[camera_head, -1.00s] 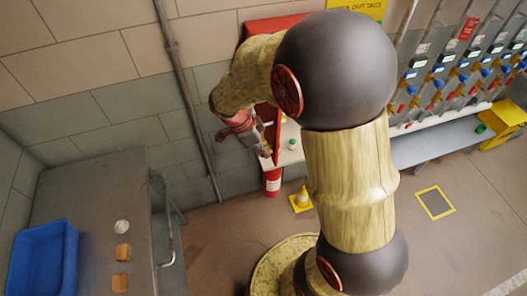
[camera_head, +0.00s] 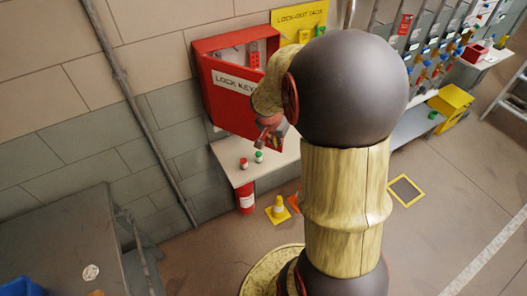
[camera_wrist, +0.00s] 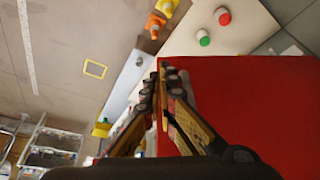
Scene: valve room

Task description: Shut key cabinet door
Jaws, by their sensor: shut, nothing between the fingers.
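The red key cabinet (camera_head: 207,47) hangs on the wall in the head view. Its red door (camera_head: 222,107), with a white "LOCK KEY" label, stands partly open. The interior with red tags shows above the door's top edge. My gripper (camera_head: 265,140) is at the front of the door, near its lower right part; my arm hides part of the door's right side. In the wrist view a broad red panel (camera_wrist: 255,105), seemingly the door, fills the right side. My gripper (camera_wrist: 163,72) is shut and empty beside its edge; contact cannot be told.
A pale shelf (camera_head: 225,165) under the cabinet holds a red-capped (camera_head: 243,164) and a green-capped container (camera_head: 259,156). A fire extinguisher (camera_head: 246,198) and yellow cone (camera_head: 279,208) stand below. A grey bench (camera_head: 60,235) is at left. A wall pipe (camera_head: 140,115) runs left of the cabinet.

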